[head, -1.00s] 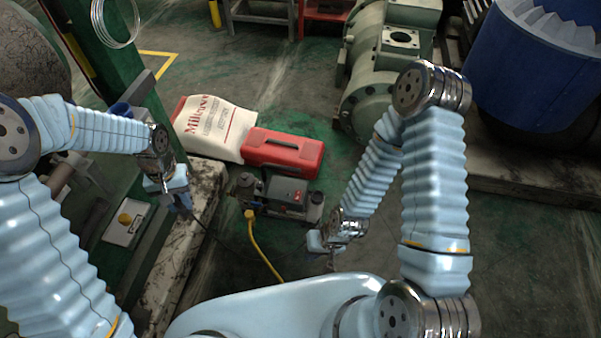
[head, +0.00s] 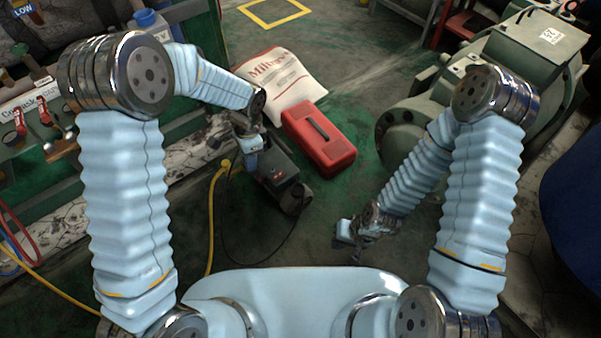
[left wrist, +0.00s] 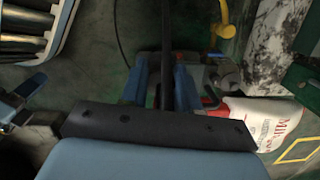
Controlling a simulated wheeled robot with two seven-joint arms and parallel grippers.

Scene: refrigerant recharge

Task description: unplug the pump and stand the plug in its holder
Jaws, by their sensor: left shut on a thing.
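The pump (head: 278,176), a dark low unit with a red part on top, sits on the green floor in the middle of the head view. My left gripper (head: 246,150) is over its far left side. In the left wrist view its blue fingers (left wrist: 161,88) are shut on a dark upright piece (left wrist: 166,50), seemingly the plug, though its shape is mostly hidden. A thin black cable (head: 262,263) loops on the floor from the pump's near end up towards the left. My right gripper (head: 350,240) hangs empty above the floor; its jaw gap is unclear. I cannot make out the plug holder.
A red toolbox (head: 320,138) and a white sack (head: 285,80) lie beyond the pump. A yellow hose (head: 211,225) runs from the pump's left. A panel with red-handled valves (head: 30,115) stands at left, a green machine (head: 500,70) at right.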

